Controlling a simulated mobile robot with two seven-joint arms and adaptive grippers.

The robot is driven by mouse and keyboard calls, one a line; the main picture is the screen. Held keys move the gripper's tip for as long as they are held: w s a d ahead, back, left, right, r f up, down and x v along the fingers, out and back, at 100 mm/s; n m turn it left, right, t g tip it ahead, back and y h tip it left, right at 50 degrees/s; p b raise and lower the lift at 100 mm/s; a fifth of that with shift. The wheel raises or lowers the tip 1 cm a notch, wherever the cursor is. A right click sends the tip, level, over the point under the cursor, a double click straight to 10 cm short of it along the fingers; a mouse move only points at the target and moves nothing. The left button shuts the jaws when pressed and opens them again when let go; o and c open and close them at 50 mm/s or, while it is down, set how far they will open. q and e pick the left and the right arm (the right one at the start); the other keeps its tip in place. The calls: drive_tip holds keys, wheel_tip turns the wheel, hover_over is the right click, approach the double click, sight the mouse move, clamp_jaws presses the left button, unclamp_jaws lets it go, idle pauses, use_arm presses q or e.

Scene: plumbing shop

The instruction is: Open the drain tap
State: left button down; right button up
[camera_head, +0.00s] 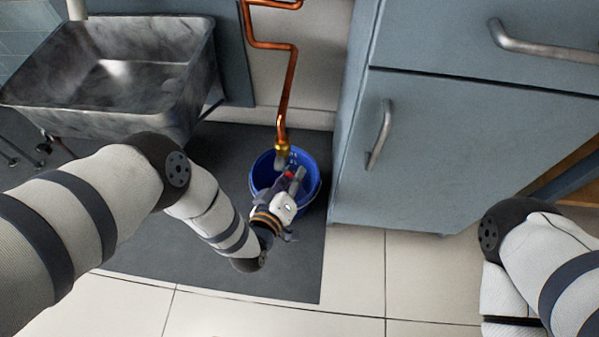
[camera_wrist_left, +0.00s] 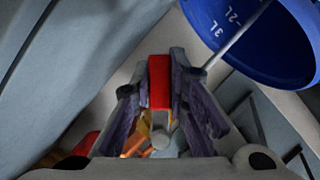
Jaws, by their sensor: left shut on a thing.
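The drain tap (camera_head: 283,150) is brass and sits at the lower end of a copper pipe (camera_head: 287,95), above a blue bucket (camera_head: 257,178). My left gripper (camera_head: 291,180) reaches over the bucket and is shut on the tap's red handle. In the left wrist view the red handle (camera_wrist_left: 159,82) stands between the two fingers of my left gripper (camera_wrist_left: 172,88). Copper and brass parts (camera_wrist_left: 138,138) show behind the fingers there, partly hidden. My right arm shows at the right edge of the head view, but its gripper is out of view.
A grey stone-like sink (camera_head: 120,78) stands at the upper left. A blue-grey cabinet (camera_head: 455,150) with metal handles (camera_head: 380,135) stands close to the bucket's right. A dark mat (camera_head: 290,270) lies on the tiled floor. The bucket rim (camera_wrist_left: 313,45) shows upper right in the wrist view.

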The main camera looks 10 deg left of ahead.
use_arm(q)
drive_tip(key=shift+a+f+m+y, duration=0.3)
drive_tip(key=shift+a+m+y, duration=0.2)
drive_tip(key=shift+m, duration=0.3)
drive_tip(key=c, duration=1.5)
unclamp_jaws()
drive_tip(key=shift+c, duration=0.2)
drive_tip(key=shift+s, duration=0.1)
drive_tip(key=v, duration=1.2)
drive_tip(key=shift+r, duration=0.15)
